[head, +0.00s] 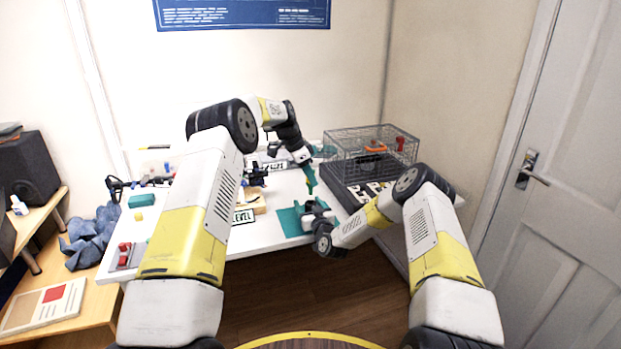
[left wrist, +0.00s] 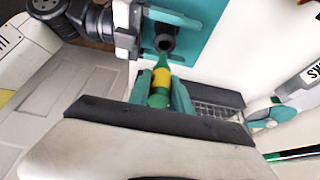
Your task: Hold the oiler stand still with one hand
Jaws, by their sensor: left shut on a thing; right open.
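My left gripper (head: 309,180) is shut on a small green and yellow oiler (left wrist: 161,82), above the teal mat (head: 288,224). In the left wrist view the oiler sits between my teal fingers, its green tip pointing at a dark round socket (left wrist: 165,43), which looks like the oiler stand. The tip is close to the socket; I cannot tell whether they touch. My right gripper (head: 314,208) is low over the mat; it also shows in the left wrist view (left wrist: 163,32), open, with its teal fingers on either side of the socket. Most of the stand is hidden.
A wire cage (head: 372,150) stands at the back right of the white table, beside a dark tray (head: 345,187). A teal block (head: 142,201) and a red item (head: 124,254) lie further left.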

